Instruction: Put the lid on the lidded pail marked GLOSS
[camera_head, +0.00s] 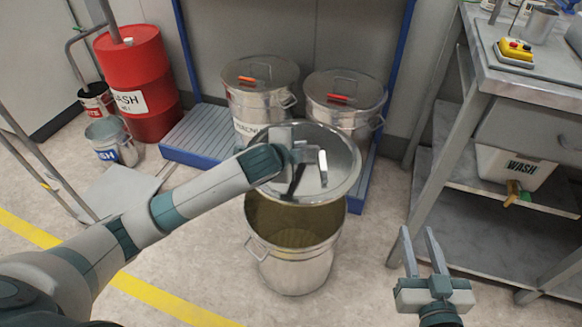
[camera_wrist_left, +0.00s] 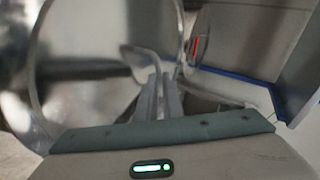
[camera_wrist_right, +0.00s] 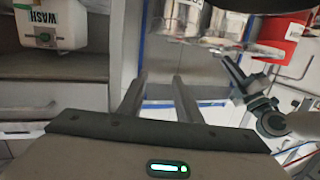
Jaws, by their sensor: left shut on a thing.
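An open metal pail (camera_head: 293,270) stands on the floor in front of the blue rack; I see its tan inside, and no GLOSS marking shows. A round metal lid (camera_head: 340,165) hangs tilted above its back rim. My left gripper (camera_head: 312,158) is shut on the lid's handle. In the left wrist view the lid (camera_wrist_left: 85,85) fills the left side, with the fingers (camera_wrist_left: 165,95) at its handle. The lid overlaps the back of the pail's mouth, and I cannot tell whether they touch. My right gripper (camera_head: 419,238) is open and empty, right of the pail.
Two lidded pails stand on the blue rack (camera_head: 195,145) behind: one with an orange tag (camera_head: 262,95), one with a red tag (camera_head: 345,108). A red drum (camera_head: 145,70) is back left. A metal bench (camera_head: 540,92) stands right. Floor in front is clear.

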